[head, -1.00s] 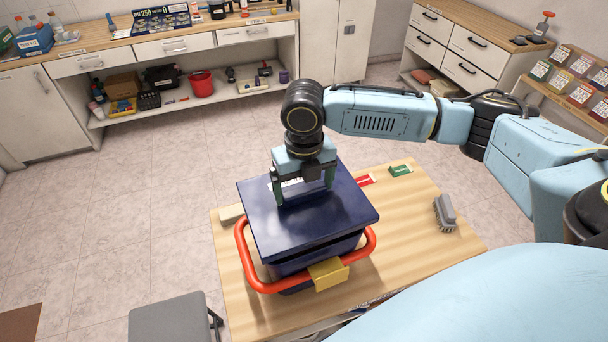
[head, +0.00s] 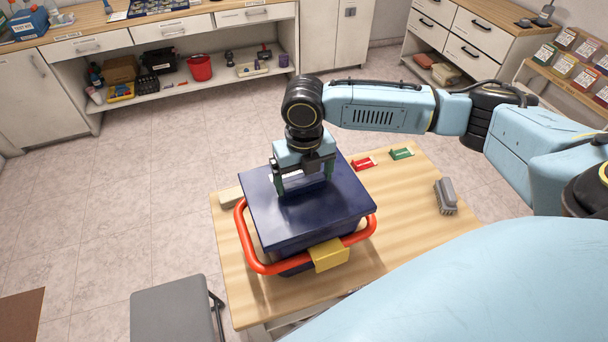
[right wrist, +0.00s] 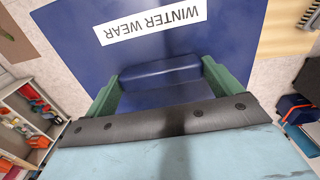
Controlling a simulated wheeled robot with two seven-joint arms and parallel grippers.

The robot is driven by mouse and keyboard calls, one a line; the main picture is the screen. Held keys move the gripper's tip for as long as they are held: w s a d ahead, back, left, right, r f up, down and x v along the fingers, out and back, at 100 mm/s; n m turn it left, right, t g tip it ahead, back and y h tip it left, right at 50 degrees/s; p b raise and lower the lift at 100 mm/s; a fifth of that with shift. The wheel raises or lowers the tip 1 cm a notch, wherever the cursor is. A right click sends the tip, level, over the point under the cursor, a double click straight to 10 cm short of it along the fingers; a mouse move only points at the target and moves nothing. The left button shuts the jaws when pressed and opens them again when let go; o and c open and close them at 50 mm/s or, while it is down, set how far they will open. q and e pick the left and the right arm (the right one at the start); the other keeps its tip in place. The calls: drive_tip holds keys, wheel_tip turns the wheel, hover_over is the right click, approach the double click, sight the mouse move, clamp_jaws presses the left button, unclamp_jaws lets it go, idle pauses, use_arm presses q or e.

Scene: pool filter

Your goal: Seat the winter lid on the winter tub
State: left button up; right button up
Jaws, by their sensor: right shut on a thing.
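The dark blue winter lid (head: 325,216) is a flat square plate above the winter tub (head: 290,266), a dark blue box with a red handle (head: 250,256) and a yellow latch piece (head: 328,254). The lid looks about level over the tub's top; I cannot tell whether it touches the rim all round. My right gripper (head: 304,186) points down and is shut on the lid's raised grip. In the right wrist view the lid's grip (right wrist: 160,72) sits between the green fingers, beside a white "WINTER WEAR" label (right wrist: 150,27). My left gripper is not in view.
The tub stands on a wooden table (head: 405,230). A red box (head: 363,163), a green box (head: 401,153) and a grey brush (head: 446,195) lie to the right. A grey stool (head: 172,308) stands at front left. The table's right side is mostly clear.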

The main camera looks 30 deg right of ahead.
sight(304, 180)
drive_tip(key=shift+f, duration=0.75)
idle(0.3)
drive_tip(key=o, duration=0.9)
drive_tip(key=shift+r, duration=0.1)
wheel_tip(304, 180, up, 13)
drive_tip(key=shift+r+b, duration=0.15)
drive_tip(key=shift+b, duration=0.15)
